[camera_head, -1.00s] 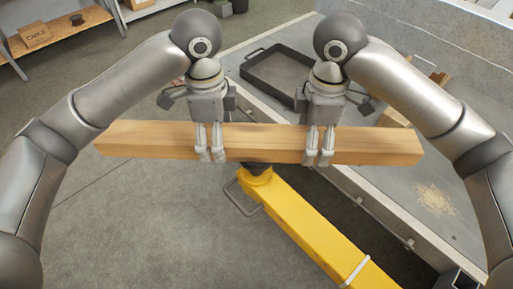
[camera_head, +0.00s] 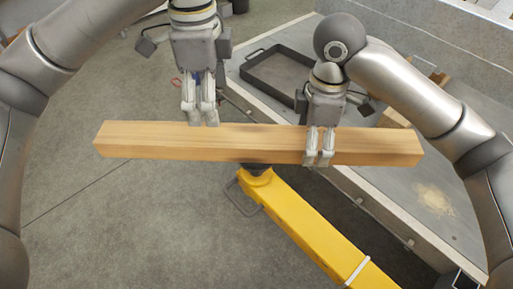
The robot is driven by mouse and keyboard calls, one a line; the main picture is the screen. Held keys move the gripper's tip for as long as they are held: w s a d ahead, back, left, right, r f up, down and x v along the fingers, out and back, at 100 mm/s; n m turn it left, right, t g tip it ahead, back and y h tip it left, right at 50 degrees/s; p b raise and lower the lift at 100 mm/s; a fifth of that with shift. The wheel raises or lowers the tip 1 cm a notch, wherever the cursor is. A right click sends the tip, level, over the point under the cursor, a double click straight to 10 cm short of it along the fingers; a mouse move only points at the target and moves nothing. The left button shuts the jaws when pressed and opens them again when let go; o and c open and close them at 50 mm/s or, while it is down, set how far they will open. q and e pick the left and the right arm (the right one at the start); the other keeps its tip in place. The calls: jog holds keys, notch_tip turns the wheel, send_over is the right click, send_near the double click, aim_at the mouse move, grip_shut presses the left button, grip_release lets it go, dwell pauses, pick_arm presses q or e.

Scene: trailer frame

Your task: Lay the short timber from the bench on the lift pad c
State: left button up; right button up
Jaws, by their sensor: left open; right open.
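The short timber (camera_head: 190,141) is a long light-brown wooden beam lying level across the middle of the head view. It rests across the lift pad at the end of the yellow lift arm (camera_head: 300,222); the pad is mostly hidden under the timber, with a dark part (camera_head: 256,168) showing below it. The bench (camera_head: 385,180) is at the right.
A dark metal tray (camera_head: 283,75) stands on the bench. Sawdust (camera_head: 434,198) lies on the bench top at the right. A wood piece (camera_head: 393,115) is partly hidden behind my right arm. The grey floor at the left is clear.

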notch_tip(320, 180, up, 12)
dwell(0.8)
dwell(0.3)
